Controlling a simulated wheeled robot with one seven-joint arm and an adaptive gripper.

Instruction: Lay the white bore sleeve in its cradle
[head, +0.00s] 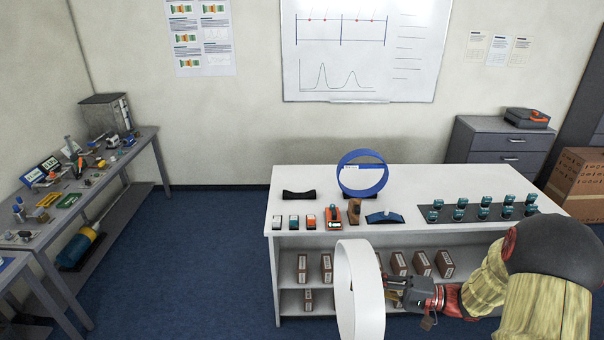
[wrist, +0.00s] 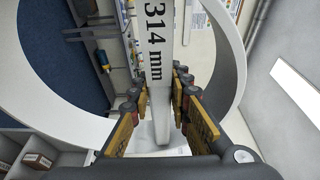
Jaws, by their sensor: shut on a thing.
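The white bore sleeve (head: 345,290) is a wide, thin-walled ring in front of the table, with its open side turned partly to the right. My gripper (head: 392,285) is shut on its right wall. In the wrist view, the sleeve wall (wrist: 158,45), marked "314 mm", runs between the two fingers of my gripper (wrist: 165,115). A black curved cradle (head: 298,194) lies empty at the table's back left. A dark blue curved cradle (head: 384,218) lies near the front edge with a small light piece at its top. I cannot tell which is the white sleeve's.
A blue ring (head: 350,190) stands upright on the white table (head: 450,180). Small devices (head: 333,217) line the front left, and a dark mat (head: 470,213) with several teal items lies right. A cluttered bench (head: 140,140) stands left.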

